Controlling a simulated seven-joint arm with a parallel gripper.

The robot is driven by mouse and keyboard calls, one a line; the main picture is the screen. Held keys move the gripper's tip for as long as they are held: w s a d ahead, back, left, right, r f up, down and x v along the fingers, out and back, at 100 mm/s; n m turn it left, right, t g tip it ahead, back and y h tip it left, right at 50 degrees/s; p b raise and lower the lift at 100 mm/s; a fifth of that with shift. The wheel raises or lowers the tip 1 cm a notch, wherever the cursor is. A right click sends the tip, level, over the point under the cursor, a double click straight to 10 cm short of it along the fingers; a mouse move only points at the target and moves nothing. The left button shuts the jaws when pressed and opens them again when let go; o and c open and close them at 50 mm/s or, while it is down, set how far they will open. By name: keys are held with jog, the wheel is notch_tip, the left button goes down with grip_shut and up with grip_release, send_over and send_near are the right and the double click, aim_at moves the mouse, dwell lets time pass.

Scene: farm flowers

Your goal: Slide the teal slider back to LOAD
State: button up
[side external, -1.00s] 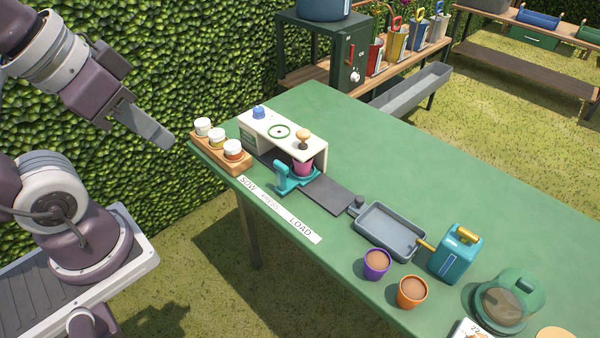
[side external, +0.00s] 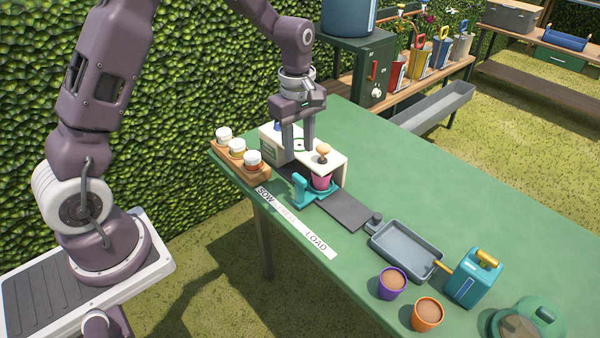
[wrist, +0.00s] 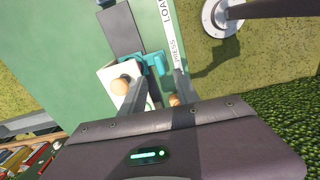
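The teal slider (side external: 303,190) sits on the dark track (side external: 345,210), with its upright handle at the front, beside the PRESS part of the label strip (side external: 288,220). A pink pot (side external: 320,183) stands at the slider under the white housing (side external: 334,165), below a tan knob (side external: 323,150). LOAD is at the strip's right end. My gripper (side external: 299,150) points down over the housing, behind and above the slider, apart from it. In the wrist view the slider (wrist: 156,62) lies just beyond my two spread, empty fingers (wrist: 159,80). The pot is not clear there.
A wooden rack with several jars (side external: 238,152) stands left of the housing. A grey tray (side external: 405,250), purple pot (side external: 391,283), orange pot (side external: 427,313) and teal can (side external: 474,280) stand to the right. The track toward LOAD looks clear.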

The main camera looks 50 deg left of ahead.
aim_at(300, 177)
jog(key=shift+n, duration=0.4)
jog(key=f, duration=0.9)
jog(key=shift+w+a, duration=0.2)
jog(key=shift+w, duration=0.05)
grip_shut()
dwell(0.5)
